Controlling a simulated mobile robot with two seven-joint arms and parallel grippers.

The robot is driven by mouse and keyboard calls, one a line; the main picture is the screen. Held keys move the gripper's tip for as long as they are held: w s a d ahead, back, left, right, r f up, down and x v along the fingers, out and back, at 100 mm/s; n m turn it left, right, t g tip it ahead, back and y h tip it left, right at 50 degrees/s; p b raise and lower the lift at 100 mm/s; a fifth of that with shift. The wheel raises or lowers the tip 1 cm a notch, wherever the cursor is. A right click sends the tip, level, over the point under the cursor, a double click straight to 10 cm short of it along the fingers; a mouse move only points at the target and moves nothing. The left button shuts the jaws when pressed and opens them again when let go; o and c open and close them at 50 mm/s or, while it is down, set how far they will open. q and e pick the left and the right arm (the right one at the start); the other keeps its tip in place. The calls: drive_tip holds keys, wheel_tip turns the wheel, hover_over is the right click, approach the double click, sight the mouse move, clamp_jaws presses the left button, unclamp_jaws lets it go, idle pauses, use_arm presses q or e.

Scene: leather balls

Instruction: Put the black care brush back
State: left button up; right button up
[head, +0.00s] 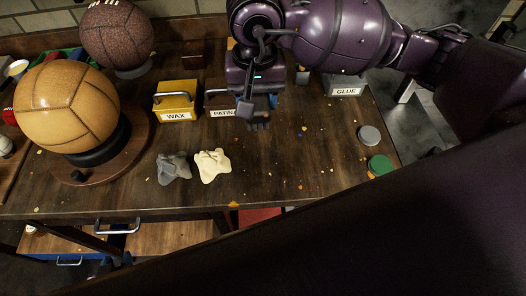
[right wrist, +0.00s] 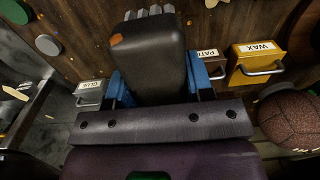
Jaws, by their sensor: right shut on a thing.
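My right gripper (head: 259,112) comes in from the right and hangs over the back middle of the workbench (head: 310,145), in front of the PATINA box (head: 220,113). In the right wrist view its blue fingers (right wrist: 160,85) are shut on the black care brush (right wrist: 148,60), a dark block with a worn orange-brown patch and grey tufts at its far end. In the head view the brush is small and partly hidden by the gripper. I cannot tell whether it touches the bench. My left gripper is not in view.
A yellow WAX box (head: 176,99) stands left of the gripper, a GLUE box (head: 345,88) right. A tan ball (head: 65,105) and a brown ball (head: 115,35) rest on stands. Grey (head: 173,168) and cream (head: 212,165) cloths lie in front; two discs lie right.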

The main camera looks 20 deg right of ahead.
hover_over(258, 159)
wheel_tip(258, 159, down, 13)
drive_tip(key=shift+f, duration=2.5)
use_arm(q)
drive_tip(key=shift+w+r, duration=0.1)
drive_tip(key=shift+r, duration=0.05)
use_arm(e)
drive_tip(key=shift+f, duration=0.1)
use_arm(q)
drive_tip(key=shift+f, duration=0.2)
use_arm(e)
drive_tip(key=shift+f, duration=0.2)
drive_tip(key=o, duration=0.7)
use_arm(q)
drive_tip(key=shift+w+r, duration=0.1)
drive_tip(key=shift+w, duration=0.05)
use_arm(e)
drive_tip(key=shift+o, duration=0.7)
drive_tip(key=shift+r, duration=0.1)
drive_tip(key=shift+r, duration=0.15)
use_arm(q)
drive_tip(key=shift+s, duration=0.2)
use_arm(e)
wheel_tip(258, 159, up, 12)
